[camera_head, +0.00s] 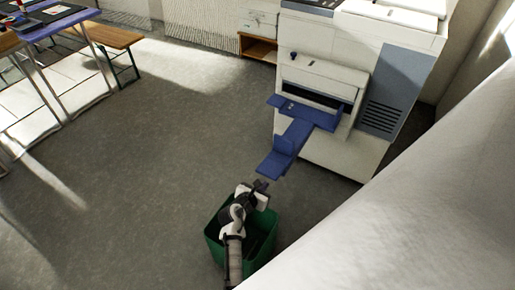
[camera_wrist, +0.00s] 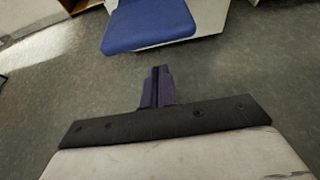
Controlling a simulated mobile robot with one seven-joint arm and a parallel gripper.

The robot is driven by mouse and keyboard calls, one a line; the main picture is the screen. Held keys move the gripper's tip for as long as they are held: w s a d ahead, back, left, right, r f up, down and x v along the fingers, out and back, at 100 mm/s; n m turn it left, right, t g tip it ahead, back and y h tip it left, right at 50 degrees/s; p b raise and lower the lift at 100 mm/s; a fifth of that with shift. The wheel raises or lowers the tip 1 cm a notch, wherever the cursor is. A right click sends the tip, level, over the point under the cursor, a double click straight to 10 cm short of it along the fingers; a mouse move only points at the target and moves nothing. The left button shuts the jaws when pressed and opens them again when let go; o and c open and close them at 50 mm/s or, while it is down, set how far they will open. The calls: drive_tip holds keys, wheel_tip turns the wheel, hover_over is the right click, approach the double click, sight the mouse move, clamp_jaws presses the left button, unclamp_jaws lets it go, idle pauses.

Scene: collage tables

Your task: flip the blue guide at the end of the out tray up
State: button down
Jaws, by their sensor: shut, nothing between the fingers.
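A blue out tray (camera_head: 300,130) juts from the front of a white copier (camera_head: 340,70), sloping down toward my arm. At its near end is a flat blue piece (camera_head: 271,166), with a small blue part (camera_head: 284,145) standing just behind it; I cannot tell for certain which of these is the guide. My gripper (camera_head: 261,185) is just below and in front of the tray's near end, apart from it. In the wrist view, its dark fingers (camera_wrist: 157,84) are together and empty, with floor between them and a flat blue end piece (camera_wrist: 150,27) at the top.
A green bin (camera_head: 213,233) stands on the floor beneath my gripper. A large pale surface (camera_head: 430,200) fills the lower right. A table (camera_head: 55,22) and wooden bench (camera_head: 115,38) are at upper left. The floor (camera_head: 160,130) between is clear.

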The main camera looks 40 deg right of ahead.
drive_tip(key=shift+r, duration=1.45)
drive_tip(key=shift+r+p, duration=0.15)
drive_tip(key=shift+p, duration=0.3)
